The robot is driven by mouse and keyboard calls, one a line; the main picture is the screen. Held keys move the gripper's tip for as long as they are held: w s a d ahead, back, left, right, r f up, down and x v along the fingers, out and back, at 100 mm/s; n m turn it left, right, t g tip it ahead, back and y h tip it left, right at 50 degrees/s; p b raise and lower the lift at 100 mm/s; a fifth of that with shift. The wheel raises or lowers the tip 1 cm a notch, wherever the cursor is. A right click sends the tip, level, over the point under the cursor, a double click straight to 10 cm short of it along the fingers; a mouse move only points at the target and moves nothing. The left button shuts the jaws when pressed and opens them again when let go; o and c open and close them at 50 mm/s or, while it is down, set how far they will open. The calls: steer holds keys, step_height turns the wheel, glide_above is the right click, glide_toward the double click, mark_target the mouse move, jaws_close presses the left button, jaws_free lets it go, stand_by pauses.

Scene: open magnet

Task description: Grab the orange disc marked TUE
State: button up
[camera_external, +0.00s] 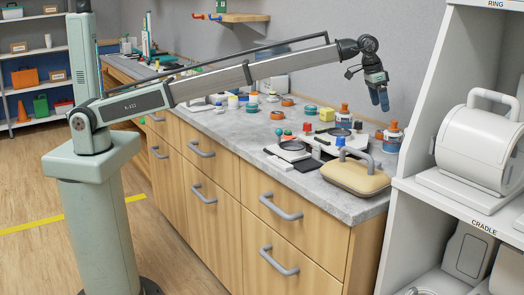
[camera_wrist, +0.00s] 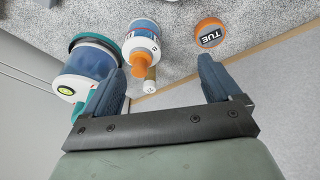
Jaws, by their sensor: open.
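The orange disc marked TUE (camera_wrist: 209,34) lies flat on the grey speckled counter at the upper right of the wrist view. Its dark label with white letters faces up. My gripper (camera_wrist: 162,66) has its two blue fingers spread wide with nothing between them. The disc is beyond the tip of the right finger and apart from it. In the external view my gripper (camera_external: 380,104) hangs fingers down above the counter's far right end, clear of the surface. Several orange items show there, and I cannot tell for sure which one is the TUE disc.
In the wrist view an orange-capped bottle (camera_wrist: 142,43) and a blue-and-white jar (camera_wrist: 90,62) stand left of the disc, near the left finger. The counter (camera_external: 230,122) holds many small items, including a tan block with a grey handle (camera_external: 355,178). White shelving (camera_external: 415,150) stands at right.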

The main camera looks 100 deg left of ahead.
steer(key=n, duration=0.1)
glide_toward(383, 132)
steer(key=shift+y, duration=0.4)
steer(key=x, duration=0.8)
steer(key=shift+w+d+f, duration=0.1)
steer(key=shift+d+f, duration=0.1)
steer(key=shift+f, duration=0.2)
steer(key=shift+c, duration=0.3)
steer(key=c, duration=1.1)
steer(key=shift+r, duration=0.15)
